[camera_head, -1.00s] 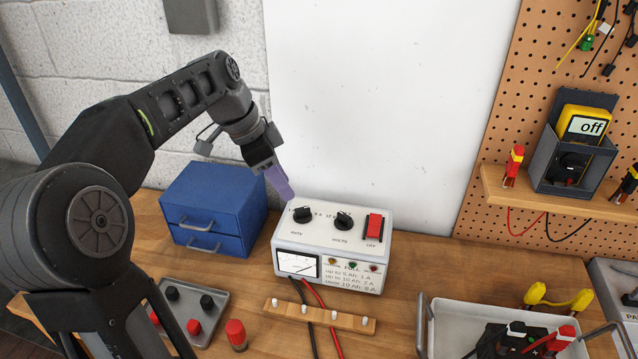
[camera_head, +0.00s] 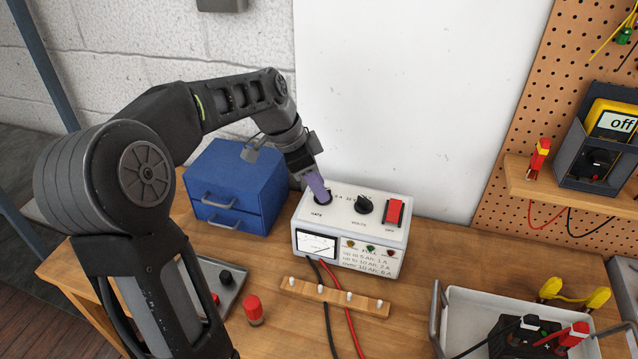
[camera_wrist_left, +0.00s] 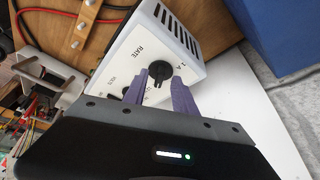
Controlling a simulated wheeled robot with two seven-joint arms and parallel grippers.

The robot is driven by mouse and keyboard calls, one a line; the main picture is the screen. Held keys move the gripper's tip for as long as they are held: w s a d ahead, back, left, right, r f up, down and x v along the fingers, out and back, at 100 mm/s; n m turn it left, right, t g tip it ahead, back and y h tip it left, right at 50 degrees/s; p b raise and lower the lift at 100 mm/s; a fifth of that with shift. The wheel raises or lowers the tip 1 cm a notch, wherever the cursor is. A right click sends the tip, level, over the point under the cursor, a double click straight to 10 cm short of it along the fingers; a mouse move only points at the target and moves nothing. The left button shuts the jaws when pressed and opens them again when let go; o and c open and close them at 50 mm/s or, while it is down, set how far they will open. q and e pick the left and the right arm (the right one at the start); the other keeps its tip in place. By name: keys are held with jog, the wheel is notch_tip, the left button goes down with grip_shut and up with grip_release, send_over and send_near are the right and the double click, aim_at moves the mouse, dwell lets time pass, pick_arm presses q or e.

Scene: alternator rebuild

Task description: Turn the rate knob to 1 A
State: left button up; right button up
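The white charger box (camera_head: 348,228) stands on the bench with the round black rate knob (camera_head: 325,199) at its top left. In the left wrist view the rate knob (camera_wrist_left: 159,70) shows beside the word RATE, with "1 A" printed near it. My left gripper (camera_head: 320,188) reaches down to the knob and partly covers it in the head view. In the left wrist view its purple fingers (camera_wrist_left: 158,76) are apart, one on each side of the knob. I cannot tell whether they touch it. The knob's pointer setting is not clear. My right gripper is not in view.
The volts knob (camera_head: 364,205) and red switch (camera_head: 394,212) sit right of the rate knob. A blue drawer box (camera_head: 240,187) stands close on the left. A wooden strip with pegs (camera_head: 334,297) lies in front, and a grey tray (camera_head: 440,325) at the front right.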

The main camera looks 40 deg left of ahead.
pick_arm(q)
jog(key=shift+w+d+f, duration=0.1)
jog(key=shift+f, duration=0.25)
jog(key=shift+c, duration=0.4)
grip_shut()
